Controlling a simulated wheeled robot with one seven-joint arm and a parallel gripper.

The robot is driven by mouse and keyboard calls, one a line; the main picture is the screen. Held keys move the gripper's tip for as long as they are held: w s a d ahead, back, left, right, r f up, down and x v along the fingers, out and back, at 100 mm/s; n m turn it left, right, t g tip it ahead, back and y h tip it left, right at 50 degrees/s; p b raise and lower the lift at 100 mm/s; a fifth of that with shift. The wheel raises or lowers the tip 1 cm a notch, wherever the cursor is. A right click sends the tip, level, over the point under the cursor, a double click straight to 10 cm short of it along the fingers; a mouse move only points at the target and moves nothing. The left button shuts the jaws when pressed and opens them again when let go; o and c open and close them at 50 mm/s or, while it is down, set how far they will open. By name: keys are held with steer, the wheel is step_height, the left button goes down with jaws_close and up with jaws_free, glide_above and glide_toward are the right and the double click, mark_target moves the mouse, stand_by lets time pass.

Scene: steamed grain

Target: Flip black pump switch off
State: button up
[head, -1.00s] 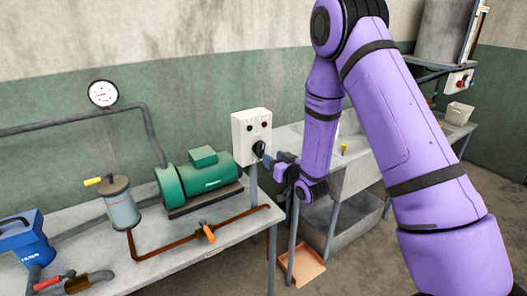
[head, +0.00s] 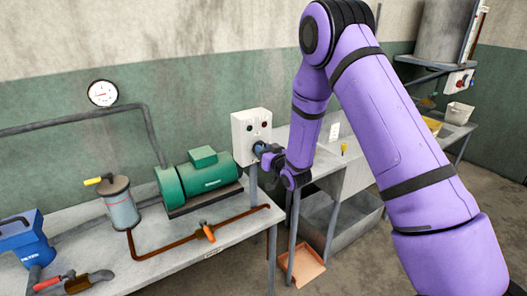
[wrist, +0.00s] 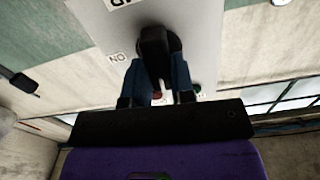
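The black pump switch is a rotary knob on the front of a pale switch box (head: 239,130) on the wall side of the bench. In the wrist view the black knob (wrist: 155,45) sits large at the top centre, with an ON label (wrist: 118,57) upside down to its left. My gripper (wrist: 158,72) has one blue finger on each side of the knob. I cannot tell whether the fingers press on it. In the head view my gripper (head: 260,149) is at the box and hides most of the knob.
A green pump motor (head: 203,177) stands on the bench left of the box. A pipe with an orange-handled valve (head: 208,232) runs in front of it. A sink bench lies to the right, with an open box (head: 302,265) on the floor below.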

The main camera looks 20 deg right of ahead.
jaws_close()
steer(key=shift+n, duration=0.7)
steer(key=o, duration=0.8)
jaws_free()
steer(key=shift+s, duration=0.1)
steer(key=v, duration=1)
steer(key=shift+s, duration=0.35)
steer(key=shift+r, duration=0.1)
